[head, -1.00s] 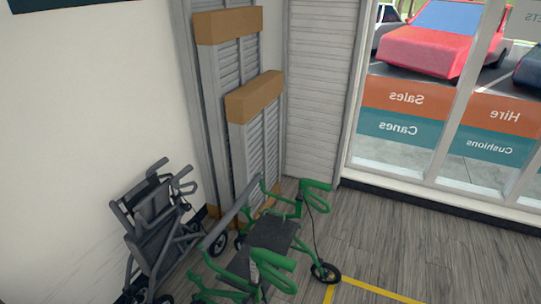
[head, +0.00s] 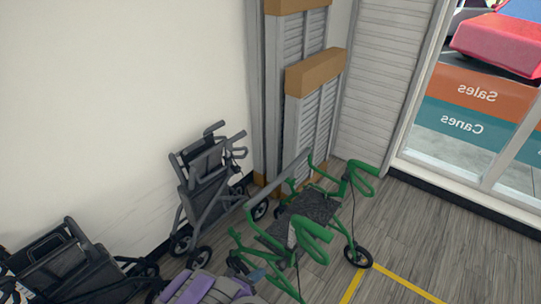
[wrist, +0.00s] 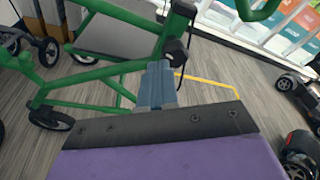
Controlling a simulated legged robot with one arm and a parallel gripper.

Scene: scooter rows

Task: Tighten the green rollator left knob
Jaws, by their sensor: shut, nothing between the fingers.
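The green rollator (head: 353,215) stands upright on the floor in the head view, with a dark seat and green looped handles. Its green frame (wrist: 100,72) fills the upper left of the wrist view. My gripper (wrist: 157,68) is shut and empty, its grey-blue fingers pointing at a green upright. A black fitting (wrist: 176,50) on that upright is just beyond and right of the fingertips; whether it is the left knob, and whether they touch, I cannot tell. In the head view my gripper (head: 258,276) is low at the rollator's near side.
A folded grey rollator (head: 205,180) stands by the white wall, and another dark folded one (head: 65,265) is at lower left. Shutter panels with cardboard-coloured caps (head: 315,70) lean in the corner. Yellow floor tape (head: 408,284) and clear floor lie right.

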